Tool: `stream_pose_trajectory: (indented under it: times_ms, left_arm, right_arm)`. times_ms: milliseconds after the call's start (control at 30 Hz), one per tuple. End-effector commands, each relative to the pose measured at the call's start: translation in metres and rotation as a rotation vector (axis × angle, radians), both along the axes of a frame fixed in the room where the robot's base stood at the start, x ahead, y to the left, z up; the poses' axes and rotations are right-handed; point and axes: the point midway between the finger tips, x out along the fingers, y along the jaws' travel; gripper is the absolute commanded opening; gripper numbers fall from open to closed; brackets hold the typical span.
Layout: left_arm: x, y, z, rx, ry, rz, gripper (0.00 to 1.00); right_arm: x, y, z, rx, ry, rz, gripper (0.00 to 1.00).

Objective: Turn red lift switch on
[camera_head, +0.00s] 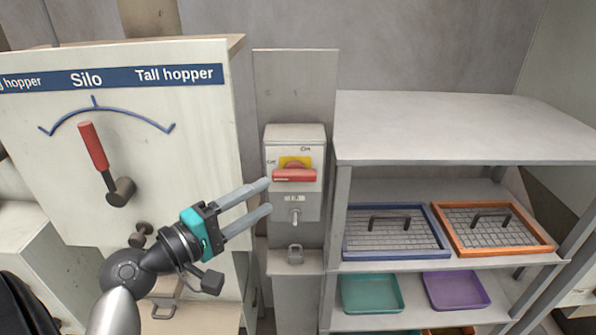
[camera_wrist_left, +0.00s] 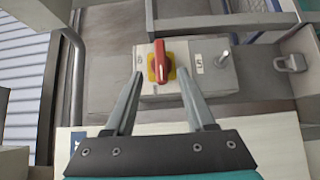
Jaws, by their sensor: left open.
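The red lift switch (camera_head: 294,175) is a rotary handle on a yellow plate (camera_head: 295,161), on the front of a grey switch box (camera_head: 296,133). Its handle lies level in the head view, with "On" marked above and a label at the upper left that seems to read "Off". In the left wrist view the red handle (camera_wrist_left: 161,62) stands lengthwise between my fingers. My left gripper (camera_head: 268,196) is open and empty, its tips just left of and slightly below the handle. I see no contact. My right gripper is not in view.
A panel (camera_head: 150,100) with a red-handled lever (camera_head: 93,146) stands left, close to my left arm. Below the switch are a small metal toggle (camera_head: 295,216) and a hasp (camera_head: 295,254). A shelf unit (camera_head: 450,130) with trays stands right of the box.

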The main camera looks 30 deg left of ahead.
Motion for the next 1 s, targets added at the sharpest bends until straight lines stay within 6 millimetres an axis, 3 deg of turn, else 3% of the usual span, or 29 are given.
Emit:
stream_pose_trajectory:
  times_ms: [300, 500, 700, 1000]
  left_arm:
    - [0.055, -0.013, 0.002, -0.005, -0.002, 0.001, 0.55]
    - [0.081, -0.019, 0.001, -0.003, 0.000, 0.002, 0.55]
    - [0.092, -0.022, 0.000, -0.001, 0.001, 0.002, 0.55]
    - [0.094, -0.022, -0.001, -0.001, 0.001, 0.002, 0.55]
  right_arm:
    - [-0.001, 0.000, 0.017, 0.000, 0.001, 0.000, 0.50]
    - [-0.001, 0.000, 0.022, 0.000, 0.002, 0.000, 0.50]
    - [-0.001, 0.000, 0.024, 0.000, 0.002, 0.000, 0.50]
    - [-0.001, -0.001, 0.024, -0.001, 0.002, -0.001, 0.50]
